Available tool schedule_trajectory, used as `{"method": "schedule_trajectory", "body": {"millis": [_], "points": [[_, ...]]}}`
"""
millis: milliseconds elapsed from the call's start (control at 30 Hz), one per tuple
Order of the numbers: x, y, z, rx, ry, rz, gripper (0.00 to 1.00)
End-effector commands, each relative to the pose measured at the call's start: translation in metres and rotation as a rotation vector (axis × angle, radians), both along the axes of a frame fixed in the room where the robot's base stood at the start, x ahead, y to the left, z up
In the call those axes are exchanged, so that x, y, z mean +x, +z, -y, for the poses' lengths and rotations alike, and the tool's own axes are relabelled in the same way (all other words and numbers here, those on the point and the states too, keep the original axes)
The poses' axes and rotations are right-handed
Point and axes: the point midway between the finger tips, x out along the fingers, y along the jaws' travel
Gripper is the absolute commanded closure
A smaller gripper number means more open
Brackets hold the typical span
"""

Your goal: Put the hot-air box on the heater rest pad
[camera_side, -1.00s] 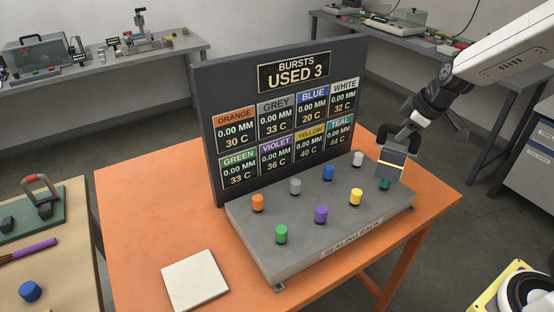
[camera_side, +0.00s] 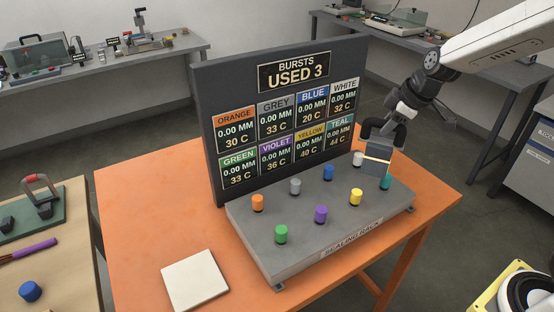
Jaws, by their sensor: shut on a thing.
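The hot-air box (camera_side: 378,160) is a small grey box with a pale band and a dark handle on top. My gripper (camera_side: 383,132) is shut on it from above, at the handle, and its fingers are hard to make out. The box is over the right back part of the sealing rack, between the white and teal pegs; I cannot tell how far above the rack it is. The heater rest pad appears to be the flat white square (camera_side: 195,280) at the front left of the orange table, with nothing on it.
The sealing rack (camera_side: 262,262) carries several coloured pegs, including the teal peg (camera_side: 386,182) and white peg (camera_side: 358,159). A dark upright board (camera_side: 208,110) with readouts, "USED 3", stands behind it.

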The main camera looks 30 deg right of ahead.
Motion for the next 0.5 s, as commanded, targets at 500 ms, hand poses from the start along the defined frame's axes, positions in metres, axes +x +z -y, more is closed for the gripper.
{"method": "schedule_trajectory", "body": {"millis": [500], "points": [[0.015,0.006,-0.145,0.001,0.332,0.001,1.0]]}}
